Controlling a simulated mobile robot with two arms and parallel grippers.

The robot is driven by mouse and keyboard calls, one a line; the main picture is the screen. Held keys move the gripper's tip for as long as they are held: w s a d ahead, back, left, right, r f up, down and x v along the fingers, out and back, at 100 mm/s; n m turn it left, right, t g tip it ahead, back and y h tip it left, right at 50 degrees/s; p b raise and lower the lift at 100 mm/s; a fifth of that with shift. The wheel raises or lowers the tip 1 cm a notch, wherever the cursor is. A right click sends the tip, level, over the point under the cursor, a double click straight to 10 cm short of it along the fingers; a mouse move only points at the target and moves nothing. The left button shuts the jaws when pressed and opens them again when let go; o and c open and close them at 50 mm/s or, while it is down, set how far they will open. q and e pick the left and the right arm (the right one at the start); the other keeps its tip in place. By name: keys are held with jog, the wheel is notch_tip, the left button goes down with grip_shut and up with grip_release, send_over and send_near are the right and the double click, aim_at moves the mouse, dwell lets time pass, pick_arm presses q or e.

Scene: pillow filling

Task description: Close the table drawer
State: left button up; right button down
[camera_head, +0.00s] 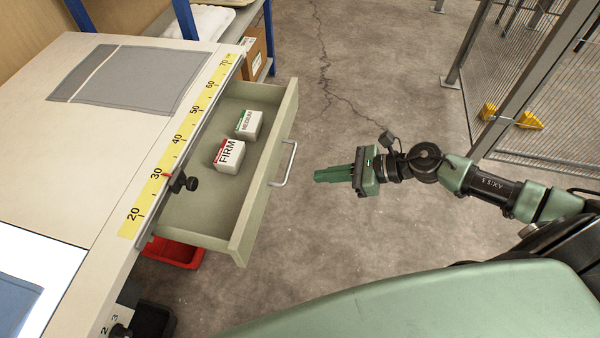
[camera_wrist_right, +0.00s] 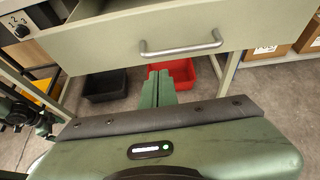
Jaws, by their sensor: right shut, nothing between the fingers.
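The table drawer (camera_head: 205,205) is pulled out from the right side of the table (camera_head: 30,120). It is pale green-grey, with a metal bar handle (camera_head: 287,165) on its front. Inside lie a white box marked FIRM (camera_head: 229,157) and a white box marked MEDIUM (camera_head: 248,124). My right gripper (camera_head: 318,176) is shut and empty, a short way right of the handle, pointing at the drawer front. In the right wrist view the drawer front (camera_wrist_right: 115,38) and handle (camera_wrist_right: 181,49) are above and beyond the fingertips (camera_wrist_right: 158,76), apart from them.
A red bin (camera_head: 172,253) and a black bin (camera_wrist_right: 105,84) stand below the drawer. A yellow ruler strip (camera_head: 180,137) and a black knob (camera_head: 192,184) are on the table edge. A mesh fence (camera_head: 550,90) stands at upper right. The floor right of the drawer is clear.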

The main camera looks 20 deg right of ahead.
aim_at(213, 171)
pick_arm(q)
jog(key=shift+w+r+p, duration=0.25)
jog(key=shift+r+p, duration=0.2)
jog(key=shift+r, duration=0.1)
jog(key=shift+w+r+p, duration=0.2)
jog(key=shift+r+p, duration=0.2)
jog(key=shift+r, duration=0.1)
pick_arm(e)
jog(key=r+x, duration=0.1)
jog(key=x, duration=0.5)
jog(key=shift+w+a, duration=0.3)
jog(key=shift+a, duration=0.1)
jog(key=shift+f, duration=0.1)
